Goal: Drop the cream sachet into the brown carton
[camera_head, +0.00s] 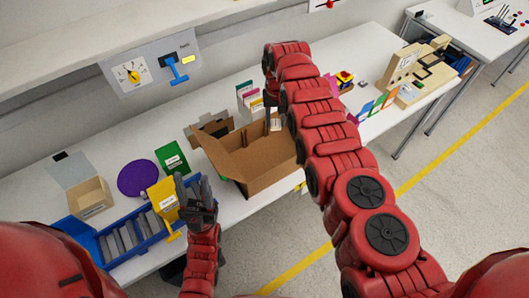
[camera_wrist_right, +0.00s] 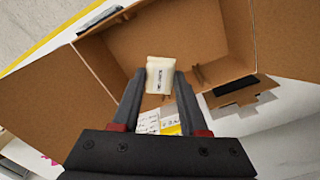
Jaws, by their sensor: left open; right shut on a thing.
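My right gripper (camera_wrist_right: 160,84) is shut on the cream sachet (camera_wrist_right: 160,70), a small block with dark print, held between its fingertips in the right wrist view. Behind it lies the inside of the open brown carton (camera_wrist_right: 112,62). In the head view the carton (camera_head: 266,181) stands mid-table with its flaps spread. The sachet (camera_head: 277,125) shows as a small pale patch near the carton's far right side, and my right arm covers part of the carton. How high the sachet is over the carton floor is hard to tell. My left gripper (camera_head: 197,192) is open and empty, left of the carton.
Left are a blue bin (camera_head: 128,236), a small open box (camera_head: 89,197), a purple disc (camera_head: 137,178), and green (camera_head: 171,159) and yellow (camera_head: 163,198) stands. A switch panel (camera_head: 152,70) is on the wall. A wooden rack (camera_head: 425,75) stands at right.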

